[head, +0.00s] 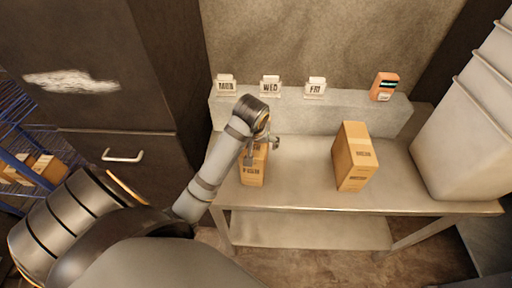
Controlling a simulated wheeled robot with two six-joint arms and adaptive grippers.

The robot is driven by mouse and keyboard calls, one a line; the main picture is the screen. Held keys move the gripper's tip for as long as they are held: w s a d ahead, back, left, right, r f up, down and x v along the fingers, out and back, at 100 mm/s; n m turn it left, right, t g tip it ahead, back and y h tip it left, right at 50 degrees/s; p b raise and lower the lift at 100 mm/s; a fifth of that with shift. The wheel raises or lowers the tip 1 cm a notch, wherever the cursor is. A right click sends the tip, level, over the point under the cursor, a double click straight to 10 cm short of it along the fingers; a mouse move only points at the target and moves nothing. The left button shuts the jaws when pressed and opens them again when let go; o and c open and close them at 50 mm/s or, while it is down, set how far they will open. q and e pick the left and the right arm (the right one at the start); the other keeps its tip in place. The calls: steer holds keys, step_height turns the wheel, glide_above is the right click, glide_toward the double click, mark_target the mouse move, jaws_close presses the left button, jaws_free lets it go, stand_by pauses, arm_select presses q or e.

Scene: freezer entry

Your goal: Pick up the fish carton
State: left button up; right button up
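Two brown cardboard cartons stand on the metal table. The smaller-looking left carton (252,176) is partly hidden by my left gripper (263,149). The right carton (354,157) stands upright and clear of the gripper. Both carry dark printed labels too small to read, so I cannot tell which is the fish carton. My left gripper is at the top of the left carton, its fingers spread apart, one in front of the carton's upper part and one at its right. Whether they touch it is unclear. My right gripper is not in view.
The metal table (305,185) has a raised back ledge (305,110) with day cards, including WED (270,86) and FRI (315,87), and an orange device (384,86). White stacked bins (465,130) stand at right. A dark door with a handle (122,156) and a blue rack (20,150) are left.

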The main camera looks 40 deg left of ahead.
arm_select(q)
steer(key=shift+f, duration=0.15)
steer(key=shift+c, duration=0.2)
steer(key=shift+s, duration=0.15)
steer(key=c, duration=1.6)
